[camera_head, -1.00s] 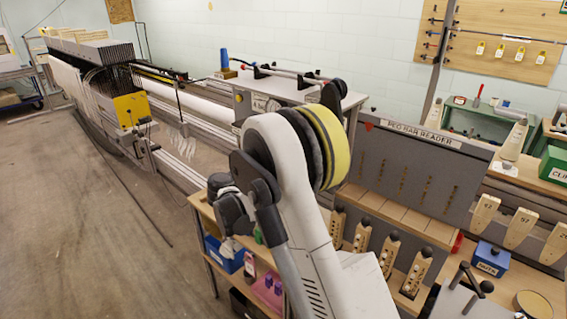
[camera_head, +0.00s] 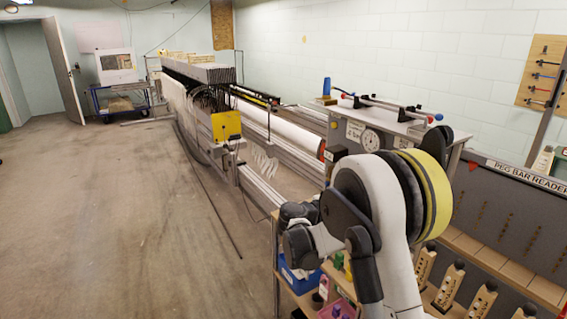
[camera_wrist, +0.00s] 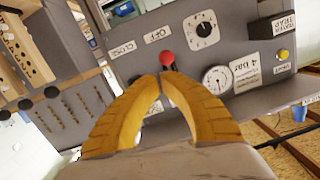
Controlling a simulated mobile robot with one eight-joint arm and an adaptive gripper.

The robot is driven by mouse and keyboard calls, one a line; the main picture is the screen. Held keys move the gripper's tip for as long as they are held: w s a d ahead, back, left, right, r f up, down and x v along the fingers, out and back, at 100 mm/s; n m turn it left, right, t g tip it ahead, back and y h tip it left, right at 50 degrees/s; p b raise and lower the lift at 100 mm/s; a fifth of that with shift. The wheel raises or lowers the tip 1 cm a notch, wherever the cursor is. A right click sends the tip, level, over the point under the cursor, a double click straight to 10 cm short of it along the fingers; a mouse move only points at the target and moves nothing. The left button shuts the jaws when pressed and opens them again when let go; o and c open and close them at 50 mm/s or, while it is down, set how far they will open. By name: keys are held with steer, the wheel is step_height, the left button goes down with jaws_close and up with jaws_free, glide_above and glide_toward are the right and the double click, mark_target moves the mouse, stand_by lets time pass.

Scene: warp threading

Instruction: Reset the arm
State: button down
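My arm (camera_head: 375,210) is folded up in the lower middle of the head view, with its pale links and a yellow-and-black ring at the bend. My gripper does not show clearly there. In the wrist view my gripper (camera_wrist: 161,77) has two yellow ribbed fingers whose tips come together. I see nothing held between them. A red knob (camera_wrist: 167,58) shows just beyond the fingertips, in front of a grey control panel (camera_wrist: 245,38). The fingers hide part of that panel.
A peg bar reader board (camera_head: 510,215) stands at right above wooden pegs. A shelf with a blue bin (camera_head: 300,278) lies below my arm. The long warp machine (camera_head: 205,95) runs back at centre. The floor (camera_head: 100,220) at left is open, with a cart (camera_head: 122,97) and door behind.

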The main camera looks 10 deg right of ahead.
steer(key=s+a+r+n+y, duration=0.2)
steer(key=s+a+n+y, duration=0.15)
steer(key=s, duration=0.45)
steer(key=s+a+r+n+y, duration=0.2)
steer(key=s+n+y, duration=0.25)
steer(key=s, duration=0.35)
steer(key=s+a+f+n+y, duration=0.2)
steer(key=s+a+n+y, duration=0.1)
steer(key=s+a, duration=0.3)
steer(key=s+a+f+n+t+y, duration=0.1)
steer(key=s+a+n+y, duration=0.3)
steer(key=s+a, duration=0.3)
steer(key=s, duration=0.4)
steer(key=shift+s+a+f+n, duration=0.3)
steer(key=shift+f+n, duration=0.05)
steer(key=shift+n, duration=0.05)
